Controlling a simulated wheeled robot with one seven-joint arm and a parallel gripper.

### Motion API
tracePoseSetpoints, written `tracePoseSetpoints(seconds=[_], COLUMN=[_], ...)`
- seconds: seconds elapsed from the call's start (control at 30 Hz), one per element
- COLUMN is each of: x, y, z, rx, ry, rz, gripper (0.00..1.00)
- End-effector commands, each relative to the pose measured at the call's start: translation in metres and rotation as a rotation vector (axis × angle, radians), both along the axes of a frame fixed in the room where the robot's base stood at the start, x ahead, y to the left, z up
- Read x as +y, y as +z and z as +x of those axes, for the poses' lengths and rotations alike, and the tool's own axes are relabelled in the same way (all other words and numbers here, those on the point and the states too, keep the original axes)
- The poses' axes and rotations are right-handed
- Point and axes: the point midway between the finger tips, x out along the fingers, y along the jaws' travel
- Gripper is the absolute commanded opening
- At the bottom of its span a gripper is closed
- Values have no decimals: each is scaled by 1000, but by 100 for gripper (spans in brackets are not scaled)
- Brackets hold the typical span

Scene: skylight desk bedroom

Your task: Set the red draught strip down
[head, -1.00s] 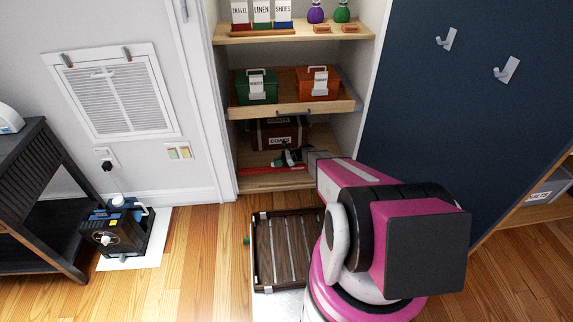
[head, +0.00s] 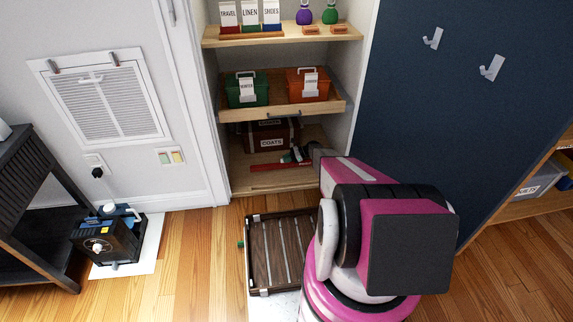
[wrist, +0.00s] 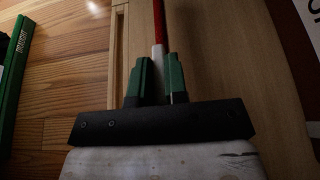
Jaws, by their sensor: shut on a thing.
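The red draught strip (head: 268,167) is low in the closet, over the bottom board (head: 240,181) and in front of the brown COATS case (head: 270,138). My gripper (head: 297,155) is shut on the strip. In the wrist view the strip (wrist: 158,22) runs away from between the green fingertips (wrist: 157,80), red at the far part and pale nearer the fingers. The wooden board lies below it. Whether the strip touches the board, I cannot tell. My arm hides part of the closet's right side.
A drawer shelf (head: 235,114) with a green box (head: 246,96) and an orange box (head: 307,95) is above the strip. A dark slatted tray (head: 250,268) lies on the floor before the closet. A green strip (wrist: 12,85) shows at left in the wrist view.

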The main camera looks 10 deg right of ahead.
Motion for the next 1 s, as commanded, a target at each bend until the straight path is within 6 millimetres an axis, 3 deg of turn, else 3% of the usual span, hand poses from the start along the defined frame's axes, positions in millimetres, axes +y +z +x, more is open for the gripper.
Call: tracePoseSetpoints(seconds=[0.3,0.67,0.7,0.77,1.0], x=[0,1,1,1,1], y=[-37,-40,-40,-39,-39], z=[0,0,0,-1,0], rx=[0,0,0,0,0], ry=[0,-1,-1,-1,-1], rz=[0,0,0,0,0], gripper=[0,0,23,39,39])
